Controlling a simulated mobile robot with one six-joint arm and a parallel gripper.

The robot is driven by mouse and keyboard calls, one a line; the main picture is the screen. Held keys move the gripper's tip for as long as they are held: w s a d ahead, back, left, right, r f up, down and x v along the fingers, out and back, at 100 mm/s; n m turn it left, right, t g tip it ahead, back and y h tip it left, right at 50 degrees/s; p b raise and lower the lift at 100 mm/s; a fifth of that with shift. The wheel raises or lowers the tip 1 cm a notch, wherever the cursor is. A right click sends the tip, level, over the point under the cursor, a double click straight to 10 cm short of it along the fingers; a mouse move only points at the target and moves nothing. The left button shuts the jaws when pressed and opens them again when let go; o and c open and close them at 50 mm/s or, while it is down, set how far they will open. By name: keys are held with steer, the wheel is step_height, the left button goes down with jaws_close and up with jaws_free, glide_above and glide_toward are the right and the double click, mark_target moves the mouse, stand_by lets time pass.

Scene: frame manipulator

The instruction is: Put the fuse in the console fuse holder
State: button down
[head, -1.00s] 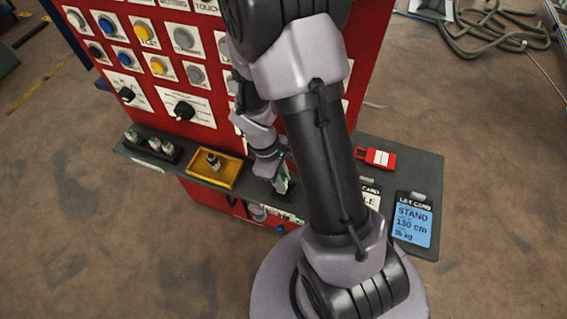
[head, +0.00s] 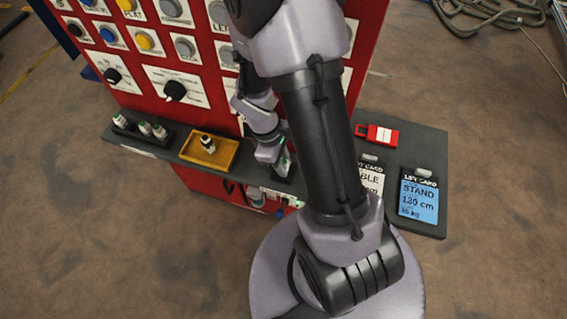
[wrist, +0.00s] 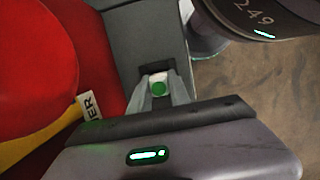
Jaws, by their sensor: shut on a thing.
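My gripper (wrist: 159,92) is shut on the fuse (wrist: 158,87), a pale piece with a green round end between the fingertips. A dark block (wrist: 153,69) shows just beyond the fuse on the grey shelf; it may be the fuse holder, but I cannot tell if the fuse is in it. In the head view my gripper (head: 284,167) is low over the shelf (head: 320,150), right of the yellow tray, partly behind my arm. The fuse is too small to make out there.
A black rack (head: 153,138) with several white-and-green pieces stands at the left. The yellow tray (head: 226,158) holds one dark-and-white piece. A red tag-like device (head: 377,133) and lift cards (head: 418,196) lie at the right. The red console (head: 215,100) rises behind the shelf.

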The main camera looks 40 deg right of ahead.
steer(key=c, duration=1.2)
jaws_free()
steer(key=shift+s+d+f, duration=0.1)
steer(key=shift+s+f, duration=0.05)
steer(key=shift+f, duration=0.15)
steer(key=shift+c, duration=0.2)
steer(key=shift+s, duration=0.1)
steer(key=shift+f, duration=0.1)
steer(key=w+a+r+m+t+p, duration=0.1)
steer(key=a+r+m+p, duration=0.15)
steer(key=r, duration=0.85)
steer(key=w+a+r+m+t+p, duration=0.2)
steer(key=a+r+p, duration=0.15)
steer(key=r, duration=0.85)
steer(key=s+a+r+m+t+y, duration=0.2)
steer(key=s+a+r+m, duration=0.1)
steer(key=r, duration=0.3)
steer(key=s+a+r+m+t+y, duration=0.1)
steer(key=s+a+r+m+t, duration=0.2)
steer(key=r, duration=0.3)
steer(key=shift+s+a+r+m+y, duration=0.2)
steer(key=shift+s+a+m+y, duration=0.25)
steer(key=shift+s+m, duration=0.4)
